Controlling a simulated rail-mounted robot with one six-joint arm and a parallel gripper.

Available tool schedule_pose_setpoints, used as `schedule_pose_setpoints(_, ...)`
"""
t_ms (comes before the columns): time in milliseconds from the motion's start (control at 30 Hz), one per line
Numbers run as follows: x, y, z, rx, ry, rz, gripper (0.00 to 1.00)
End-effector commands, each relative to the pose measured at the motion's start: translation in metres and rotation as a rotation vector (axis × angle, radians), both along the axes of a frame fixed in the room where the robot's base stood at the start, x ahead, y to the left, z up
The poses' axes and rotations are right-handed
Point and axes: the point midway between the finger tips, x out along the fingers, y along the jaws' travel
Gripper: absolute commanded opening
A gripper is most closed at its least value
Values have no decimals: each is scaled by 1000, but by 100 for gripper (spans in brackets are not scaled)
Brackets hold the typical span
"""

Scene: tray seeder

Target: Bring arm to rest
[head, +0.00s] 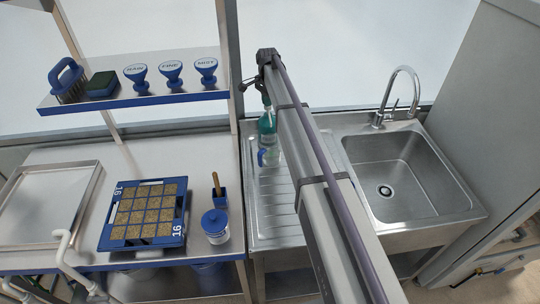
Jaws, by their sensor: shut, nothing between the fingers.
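My arm (318,180) reaches from the bottom edge up and to the left across the picture, over the sink unit. Its far end (267,57) is a dark block in front of the pale wall, right of the shelf.
A teal bottle (267,122) stands on the drainboard (270,205) close beside my arm. The sink tap (401,92) rises to the right. On the left bench are a blue seed tray (112,240), a lidded jar (215,227) and a metal tray (45,205); a shelf (150,99) hangs above.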

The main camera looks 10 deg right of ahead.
Motion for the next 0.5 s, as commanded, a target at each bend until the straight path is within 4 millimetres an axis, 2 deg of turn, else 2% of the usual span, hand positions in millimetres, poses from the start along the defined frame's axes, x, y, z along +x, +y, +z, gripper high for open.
schedule_pose_setpoints(400, 0, 0, -17, 0, 0, 0, 0)
schedule_pose_setpoints(500, 0, 0, -15, 0, 1, 0, 0)
